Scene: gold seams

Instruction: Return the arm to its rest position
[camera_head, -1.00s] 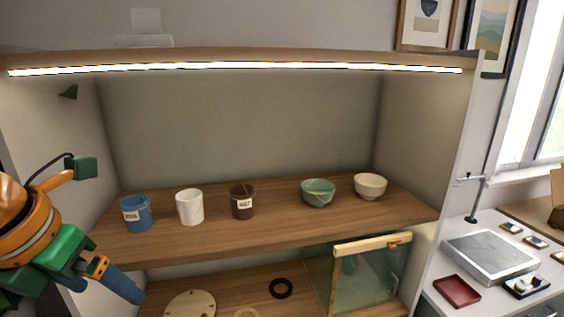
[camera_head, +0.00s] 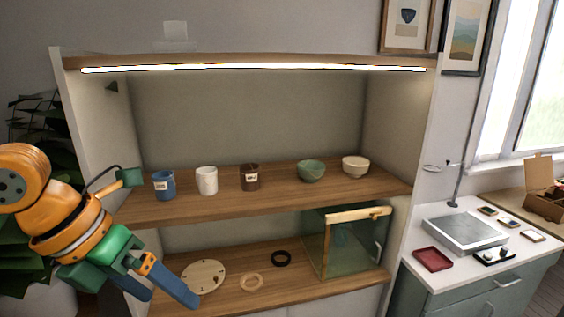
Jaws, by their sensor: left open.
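My left arm comes in from the left in orange and green. Its gripper (camera_head: 162,287) has blue fingers spread apart and pointing down to the right. It is open and empty, in front of the shelf unit's left side. I see nothing between the fingers. My right gripper does not show.
The upper shelf (camera_head: 290,192) holds a blue cup (camera_head: 164,187), a white cup (camera_head: 207,182), a brown cup (camera_head: 250,178), a green bowl (camera_head: 311,172) and a cream bowl (camera_head: 355,167). A glass box (camera_head: 345,250) and rings lie below. A white counter (camera_head: 420,281) stands right.

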